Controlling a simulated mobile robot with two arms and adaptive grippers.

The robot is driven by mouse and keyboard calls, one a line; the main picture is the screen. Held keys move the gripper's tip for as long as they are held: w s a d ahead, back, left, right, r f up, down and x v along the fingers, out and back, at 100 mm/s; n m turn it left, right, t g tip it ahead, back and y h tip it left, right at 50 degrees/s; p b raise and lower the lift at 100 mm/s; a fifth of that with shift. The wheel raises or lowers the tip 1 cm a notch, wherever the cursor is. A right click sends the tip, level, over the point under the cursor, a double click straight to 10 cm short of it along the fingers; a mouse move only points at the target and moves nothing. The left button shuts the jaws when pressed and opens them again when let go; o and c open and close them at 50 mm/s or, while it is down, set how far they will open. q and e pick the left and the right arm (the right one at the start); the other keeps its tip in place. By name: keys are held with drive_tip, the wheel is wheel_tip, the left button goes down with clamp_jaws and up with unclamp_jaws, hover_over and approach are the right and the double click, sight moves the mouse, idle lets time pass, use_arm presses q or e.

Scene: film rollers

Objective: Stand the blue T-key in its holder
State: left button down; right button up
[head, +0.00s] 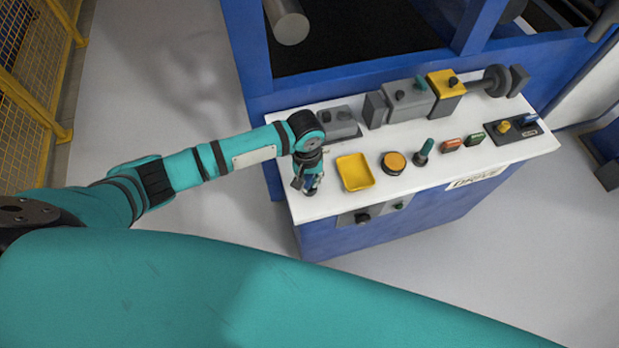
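My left gripper (307,178) points down over the left end of the white console top, left of the yellow tray. A small blue piece shows at its fingers; it is too small to tell whether this is the T-key and whether the fingers are shut on it. A dark plate (497,136) at the right end of the console carries a yellow knob-like piece (503,127) and a small blue piece (527,119). I cannot tell whether this plate is the holder or whether that blue piece is the T-key. My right gripper is not in view.
On the console top (345,207) stand a yellow tray (355,171), an orange round button (394,162), a teal-handled lever (425,150) and red and green switches. Grey boxes (408,100) and a yellow box (446,92) line the back. A yellow fence (35,100) is far left.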

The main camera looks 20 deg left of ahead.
use_arm(q)
drive_tip(key=shift+p, duration=0.35)
drive_tip(key=shift+f, duration=0.15)
idle(0.3)
drive_tip(key=c, duration=1.3)
unclamp_jaws()
drive_tip(key=shift+c, duration=0.2)
drive_tip(key=shift+o, duration=0.5)
drive_tip(key=o, duration=0.3)
